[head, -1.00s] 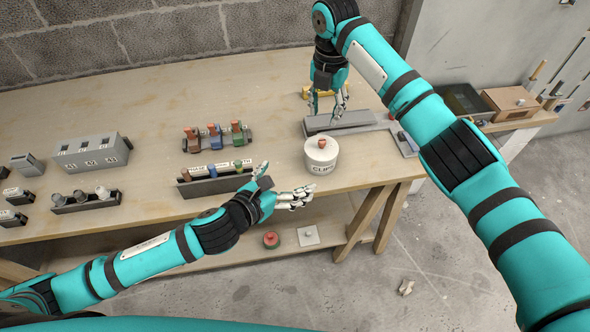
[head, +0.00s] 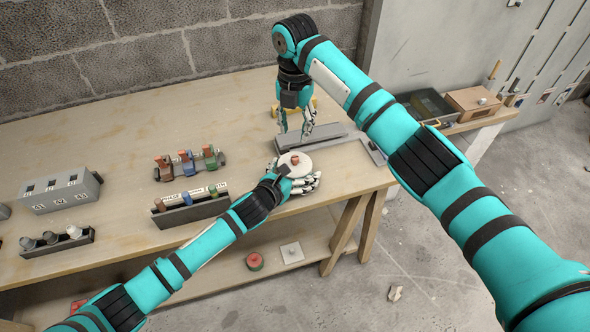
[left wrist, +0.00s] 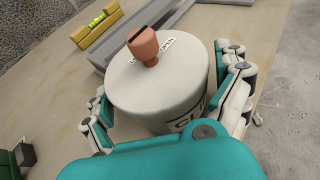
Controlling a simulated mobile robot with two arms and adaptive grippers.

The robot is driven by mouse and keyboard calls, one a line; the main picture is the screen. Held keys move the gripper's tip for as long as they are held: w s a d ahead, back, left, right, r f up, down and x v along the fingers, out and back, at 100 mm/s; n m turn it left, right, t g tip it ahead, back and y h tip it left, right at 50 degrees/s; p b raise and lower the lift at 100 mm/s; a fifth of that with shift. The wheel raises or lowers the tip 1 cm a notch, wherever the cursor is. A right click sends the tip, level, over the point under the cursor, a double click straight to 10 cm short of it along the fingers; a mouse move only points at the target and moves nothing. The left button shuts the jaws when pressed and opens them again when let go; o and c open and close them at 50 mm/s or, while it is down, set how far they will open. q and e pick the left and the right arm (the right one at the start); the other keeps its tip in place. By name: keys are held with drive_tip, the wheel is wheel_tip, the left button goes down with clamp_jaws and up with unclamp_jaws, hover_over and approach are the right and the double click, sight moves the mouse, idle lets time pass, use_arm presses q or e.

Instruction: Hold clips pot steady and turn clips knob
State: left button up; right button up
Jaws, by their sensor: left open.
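The clips pot (head: 293,171) is a white round pot on the workbench, near its front edge. It has a flat lid and a small red-orange clips knob (head: 295,159) on top. In the left wrist view the pot (left wrist: 165,85) stands between the fingers, its dark lettering partly hidden, and the knob (left wrist: 143,46) is upright. My left gripper (head: 300,183) is open around the pot; I cannot tell whether its fingers touch the wall. My right gripper (head: 294,128) points down behind the pot, above the grey tray (head: 318,134). Its fingers look apart, with nothing between them.
A yellow level (left wrist: 97,25) lies behind the tray. Racks of coloured items (head: 190,162) and a grey box (head: 60,191) stand to the left. A wooden box (head: 472,103) is at the right. A red round item (head: 254,261) lies on the lower shelf.

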sight(295, 157)
use_arm(q)
drive_tip(key=shift+w+d+f, duration=0.1)
drive_tip(key=shift+w+d, duration=0.05)
drive_tip(key=shift+w, duration=0.1)
drive_tip(key=shift+c, duration=0.3)
drive_tip(key=c, duration=1)
use_arm(e)
drive_tip(key=shift+o, duration=0.5)
use_arm(q)
drive_tip(key=shift+c, duration=0.2)
use_arm(e)
wheel_tip(295, 157, down, 10)
drive_tip(key=m, duration=1)
drive_tip(key=shift+f+m, duration=0.2)
drive_tip(key=shift+m, duration=0.2)
